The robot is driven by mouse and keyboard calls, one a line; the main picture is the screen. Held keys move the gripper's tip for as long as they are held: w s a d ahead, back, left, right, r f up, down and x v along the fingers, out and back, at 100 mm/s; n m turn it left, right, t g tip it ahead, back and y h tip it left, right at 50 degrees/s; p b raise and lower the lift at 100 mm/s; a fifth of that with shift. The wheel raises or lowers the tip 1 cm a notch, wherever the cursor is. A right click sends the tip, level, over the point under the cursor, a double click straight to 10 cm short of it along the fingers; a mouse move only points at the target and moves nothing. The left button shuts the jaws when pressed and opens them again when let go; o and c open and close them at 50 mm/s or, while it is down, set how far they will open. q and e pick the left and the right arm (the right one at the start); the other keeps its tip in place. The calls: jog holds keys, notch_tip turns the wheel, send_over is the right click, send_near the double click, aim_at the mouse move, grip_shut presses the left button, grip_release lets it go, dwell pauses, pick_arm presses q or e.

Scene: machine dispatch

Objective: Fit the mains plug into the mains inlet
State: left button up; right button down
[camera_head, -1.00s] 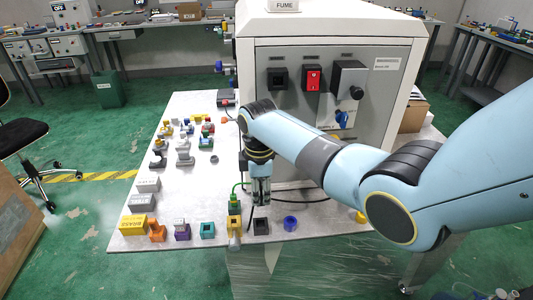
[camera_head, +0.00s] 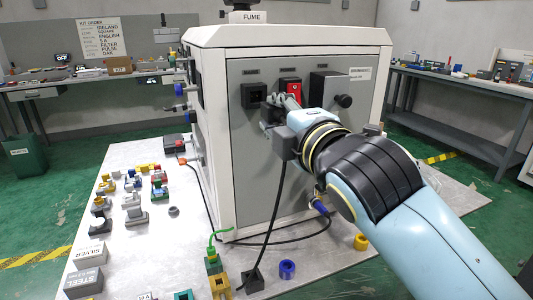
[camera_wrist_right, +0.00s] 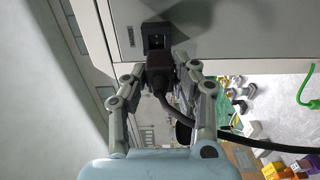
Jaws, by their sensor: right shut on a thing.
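The mains inlet (camera_head: 254,95) is a black square socket on the grey front panel of the white machine. It also shows in the right wrist view (camera_wrist_right: 155,40), with a dark opening. My right gripper (camera_head: 272,113) is shut on the black mains plug (camera_wrist_right: 160,72), which sits between its two fingers and has a black cable. The plug is close in front of the inlet, a little to the right of it in the head view. I cannot tell whether they touch. In the head view the gripper mostly hides the plug. My left gripper is not in view.
The black cable (camera_head: 267,230) hangs to the table (camera_head: 185,232). Several small coloured parts stand on the table's left, and a blue ring (camera_head: 287,268) lies in front.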

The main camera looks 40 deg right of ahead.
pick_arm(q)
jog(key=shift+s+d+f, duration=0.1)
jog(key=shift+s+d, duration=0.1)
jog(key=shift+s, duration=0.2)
pick_arm(e)
jog(key=shift+s+r, duration=0.1)
jog(key=shift+r, duration=0.15)
jog(key=shift+r+p, duration=0.1)
jog(key=shift+p, duration=0.25)
jog(key=shift+w, duration=0.45)
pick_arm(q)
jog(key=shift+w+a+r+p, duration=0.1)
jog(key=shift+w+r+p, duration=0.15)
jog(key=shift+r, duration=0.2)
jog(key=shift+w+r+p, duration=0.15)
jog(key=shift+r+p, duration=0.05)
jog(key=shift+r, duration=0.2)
pick_arm(e)
jog(key=shift+x, duration=1.8)
jog(key=shift+d, duration=0.1)
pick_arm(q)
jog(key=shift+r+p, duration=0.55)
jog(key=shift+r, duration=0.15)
pick_arm(e)
jog(key=shift+x, duration=0.9)
